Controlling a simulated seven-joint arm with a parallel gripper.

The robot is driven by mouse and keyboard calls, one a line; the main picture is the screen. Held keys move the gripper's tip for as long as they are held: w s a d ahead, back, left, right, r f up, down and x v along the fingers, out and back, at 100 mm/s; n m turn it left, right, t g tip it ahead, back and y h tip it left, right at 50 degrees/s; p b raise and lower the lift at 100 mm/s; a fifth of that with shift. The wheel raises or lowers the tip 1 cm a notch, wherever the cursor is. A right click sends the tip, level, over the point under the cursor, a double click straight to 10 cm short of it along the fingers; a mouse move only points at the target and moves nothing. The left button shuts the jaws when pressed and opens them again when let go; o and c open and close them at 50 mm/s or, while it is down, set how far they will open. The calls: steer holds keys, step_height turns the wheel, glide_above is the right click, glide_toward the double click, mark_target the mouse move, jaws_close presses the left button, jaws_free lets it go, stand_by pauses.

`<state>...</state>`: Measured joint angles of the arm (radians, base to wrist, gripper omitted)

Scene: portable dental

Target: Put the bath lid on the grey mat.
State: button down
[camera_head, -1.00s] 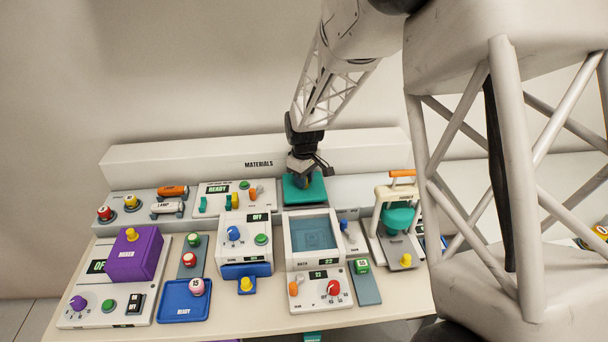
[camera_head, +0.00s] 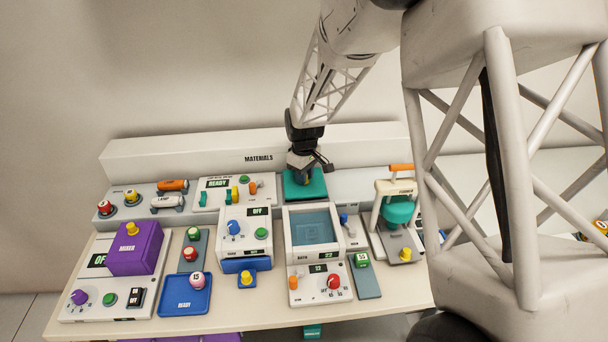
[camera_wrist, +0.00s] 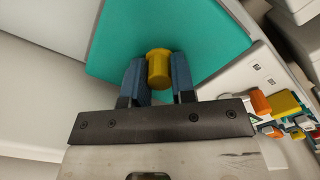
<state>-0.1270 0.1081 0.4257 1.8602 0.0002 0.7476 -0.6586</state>
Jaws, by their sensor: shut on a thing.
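The bath lid (camera_head: 305,186) is a teal square plate with a yellow knob (camera_wrist: 158,68). It is behind the open bath (camera_head: 313,230), at the rear of the bench. My gripper (camera_wrist: 158,80) is shut on the knob from above, with one blue finger on each side in the wrist view. The lid looks roughly level, over or on the pale rear surface. I cannot tell whether it touches that surface. No grey mat shows clearly under the lid. A grey strip (camera_head: 367,283) with a green piece lies right of the bath.
The MATERIALS ledge (camera_head: 220,155) runs behind the lid. A panel reading READY (camera_head: 222,185) stands left of it, and a press with an orange handle (camera_head: 399,205) stands to the right. The purple mixer (camera_head: 135,250) and blue tray (camera_head: 183,305) are farther left.

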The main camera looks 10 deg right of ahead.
steer(key=c, duration=0.9)
jaws_free()
steer(key=shift+o, duration=0.2)
steer(key=shift+r, duration=3.9)
steer(key=shift+s+d+r, duration=0.15)
steer(key=shift+s+r, duration=0.2)
steer(key=shift+r, duration=0.05)
steer(key=s+d+r+m, duration=0.2)
steer(key=s+d+r, duration=0.1)
steer(key=s+r, duration=0.5)
steer(key=s+d+r+m+t, duration=0.1)
steer(key=s+d+m, duration=0.1)
steer(key=s, duration=0.8)
steer(key=s+d+r+m, duration=0.2)
steer(key=s, duration=0.9)
steer(key=s+d+r+m+t, duration=0.1)
steer(key=s+d+r+m, duration=0.1)
steer(key=s, duration=0.9)
steer(key=shift+s+m+t, duration=0.15)
steer(key=shift+m+t, duration=0.15)
steer(key=shift+m, duration=0.3)
